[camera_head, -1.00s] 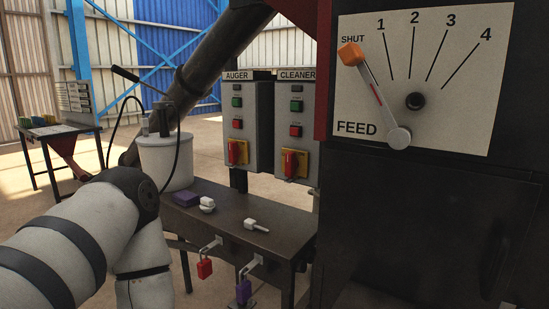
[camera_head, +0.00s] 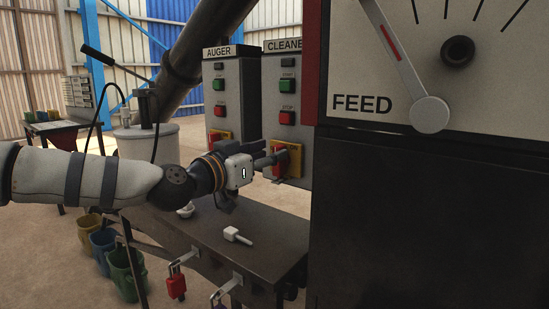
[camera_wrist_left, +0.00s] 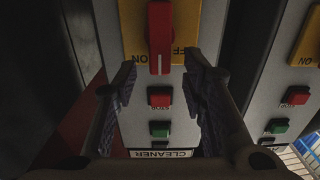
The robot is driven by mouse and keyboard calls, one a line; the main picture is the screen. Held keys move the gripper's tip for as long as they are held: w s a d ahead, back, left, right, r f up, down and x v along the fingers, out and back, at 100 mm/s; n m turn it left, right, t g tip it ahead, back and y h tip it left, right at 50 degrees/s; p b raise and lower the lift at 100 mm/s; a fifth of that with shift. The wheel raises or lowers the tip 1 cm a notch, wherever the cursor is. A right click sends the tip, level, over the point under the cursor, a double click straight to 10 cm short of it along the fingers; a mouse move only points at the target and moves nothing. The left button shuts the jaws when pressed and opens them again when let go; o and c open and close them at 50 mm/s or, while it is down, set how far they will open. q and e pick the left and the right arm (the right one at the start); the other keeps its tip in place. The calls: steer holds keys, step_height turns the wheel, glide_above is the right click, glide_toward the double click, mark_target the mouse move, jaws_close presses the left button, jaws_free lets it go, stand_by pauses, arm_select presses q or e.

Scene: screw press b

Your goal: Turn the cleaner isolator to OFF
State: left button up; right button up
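The cleaner isolator is a red rotary handle (camera_wrist_left: 160,30) on a yellow plate (camera_wrist_left: 182,42) low on the grey CLEANER box (camera_head: 286,110). The left wrist view shows the gripper (camera_wrist_left: 160,72) open, one finger on each side of the handle's marked end, with visible gaps. I cannot tell the exact depth. My right gripper is not in view.
The AUGER box (camera_head: 222,95) with its own isolator stands just left. The black machine housing and FEED dial plate (camera_head: 400,85) rise close on the right. A dark bench (camera_head: 270,262) below holds a white tool (camera_head: 236,235); a red padlock (camera_head: 176,286) hangs at its front.

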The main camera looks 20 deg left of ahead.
arm_select(q)
steer(key=shift+x, duration=1.35)
jaws_close()
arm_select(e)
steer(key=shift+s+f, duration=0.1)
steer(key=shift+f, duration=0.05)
arm_select(q)
steer(key=f+n+b, duration=0.1)
steer(key=n+b, duration=0.1)
steer(key=n, duration=0.4)
steer(key=a+n+b, duration=0.1)
steer(key=n, duration=0.4)
steer(key=a+f+n+b, duration=0.1)
steer(key=n+b, duration=0.1)
steer(key=n, duration=0.4)
steer(key=shift+w+a+f+n+b, duration=0.2)
steer(key=shift+w+f+n+b, duration=0.1)
steer(key=shift+w+f, duration=0.1)
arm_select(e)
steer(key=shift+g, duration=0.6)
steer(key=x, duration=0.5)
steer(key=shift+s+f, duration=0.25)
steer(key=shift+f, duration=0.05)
arm_select(q)
steer(key=shift+n, duration=0.3)
jaws_free()
